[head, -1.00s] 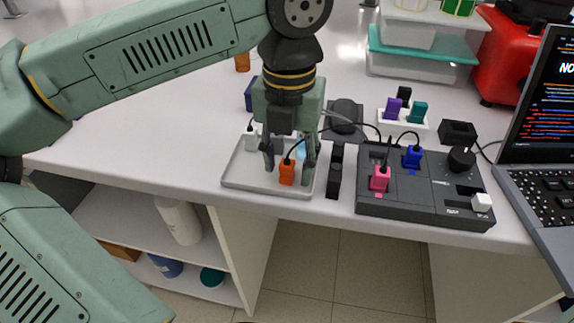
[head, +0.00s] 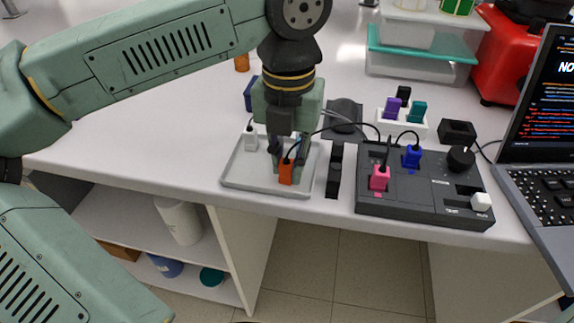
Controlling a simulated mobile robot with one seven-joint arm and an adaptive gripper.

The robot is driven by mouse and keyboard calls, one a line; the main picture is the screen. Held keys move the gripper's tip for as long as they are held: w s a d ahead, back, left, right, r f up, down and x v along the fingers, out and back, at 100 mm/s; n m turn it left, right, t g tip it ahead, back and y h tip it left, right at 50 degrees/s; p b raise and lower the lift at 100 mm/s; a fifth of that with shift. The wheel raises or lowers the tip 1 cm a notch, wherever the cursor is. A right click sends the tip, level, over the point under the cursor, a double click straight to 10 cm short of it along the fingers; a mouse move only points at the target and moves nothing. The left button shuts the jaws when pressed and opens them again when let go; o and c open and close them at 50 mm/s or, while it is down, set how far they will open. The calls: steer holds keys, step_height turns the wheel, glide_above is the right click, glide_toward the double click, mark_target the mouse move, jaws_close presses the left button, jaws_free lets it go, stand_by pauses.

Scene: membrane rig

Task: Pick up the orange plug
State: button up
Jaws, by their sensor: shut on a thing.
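The orange plug (head: 286,173) stands in the grey tray (head: 240,184) near the table's front edge, with a black cable rising from its top. My gripper (head: 287,160) points down over the tray and is shut on the orange plug. Its fingers are close together around the plug's upper part. The far side of the plug is hidden. Whether the plug touches the tray cannot be told.
A white plug (head: 250,139) stands at the tray's back left. A black slotted strip (head: 335,172) lies right of the tray, then a dark panel (head: 410,198) with a pink plug (head: 380,178) and a blue plug (head: 412,157). A laptop (head: 545,180) is far right.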

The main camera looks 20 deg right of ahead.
mark_target(290, 162)
steer(key=shift+r, duration=0.15)
steer(key=shift+r+b, duration=0.3)
steer(key=shift+r, duration=0.4)
steer(key=shift+s+r+b, duration=0.4)
steer(key=shift+s+r, duration=0.1)
steer(key=shift+r, duration=0.35)
steer(key=s+a+r+b, duration=0.1)
steer(key=s+b, duration=0.1)
steer(key=s, duration=1.3)
steer(key=shift+a+r+b, duration=0.15)
steer(key=shift+r+b, duration=0.15)
steer(key=shift+b, duration=0.05)
steer(key=shift+r, duration=0.1)
